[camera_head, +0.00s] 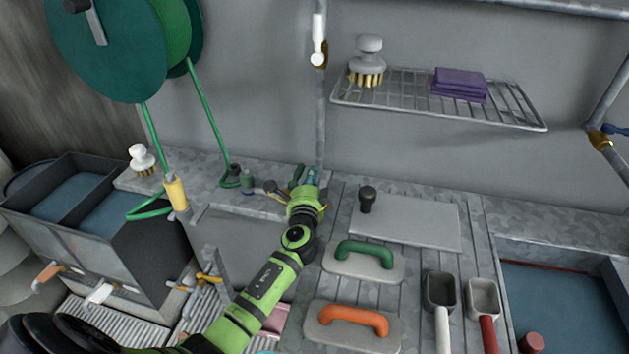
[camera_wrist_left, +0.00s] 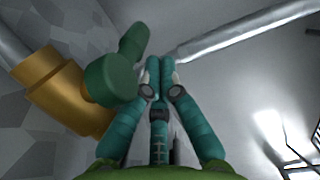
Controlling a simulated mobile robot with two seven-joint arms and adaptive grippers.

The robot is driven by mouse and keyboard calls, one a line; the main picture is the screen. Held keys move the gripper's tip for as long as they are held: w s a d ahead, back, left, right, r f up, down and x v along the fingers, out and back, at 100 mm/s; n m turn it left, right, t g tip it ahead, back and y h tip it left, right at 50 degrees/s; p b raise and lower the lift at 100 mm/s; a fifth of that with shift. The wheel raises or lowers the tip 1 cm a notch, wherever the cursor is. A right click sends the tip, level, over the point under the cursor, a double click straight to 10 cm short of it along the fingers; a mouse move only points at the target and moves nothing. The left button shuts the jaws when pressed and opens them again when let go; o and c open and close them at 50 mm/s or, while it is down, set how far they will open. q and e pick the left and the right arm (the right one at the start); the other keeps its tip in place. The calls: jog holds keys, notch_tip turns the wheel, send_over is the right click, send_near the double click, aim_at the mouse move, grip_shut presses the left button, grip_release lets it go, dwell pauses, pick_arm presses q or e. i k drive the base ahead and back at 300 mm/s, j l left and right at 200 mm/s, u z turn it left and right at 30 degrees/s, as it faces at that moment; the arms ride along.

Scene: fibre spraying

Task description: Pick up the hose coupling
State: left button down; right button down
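My left gripper (camera_head: 312,174) is over the back ledge beside the upright pipe, and its teal fingers (camera_wrist_left: 160,70) meet at their tips with nothing visible between them. Just left of the fingers is a brass fitting (camera_wrist_left: 55,88) with a green handle (camera_wrist_left: 115,78); the handle looks close to the left finger, but I cannot tell if they touch. I cannot identify the coupling with certainty. My right gripper is not in view.
A hose reel (camera_head: 115,50) hangs at upper left. A wire shelf (camera_head: 400,98) holds a brush (camera_head: 367,60) and purple cloths (camera_head: 459,84). A yellow nozzle (camera_head: 176,194) and a white brush (camera_head: 142,160) are left. Handled floats (camera_head: 335,265) and scoops (camera_head: 440,290) lie on the slatted bench.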

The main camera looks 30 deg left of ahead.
aim_at(246, 179)
jog(key=k+l, duration=0.3)
jog(key=k, duration=0.5)
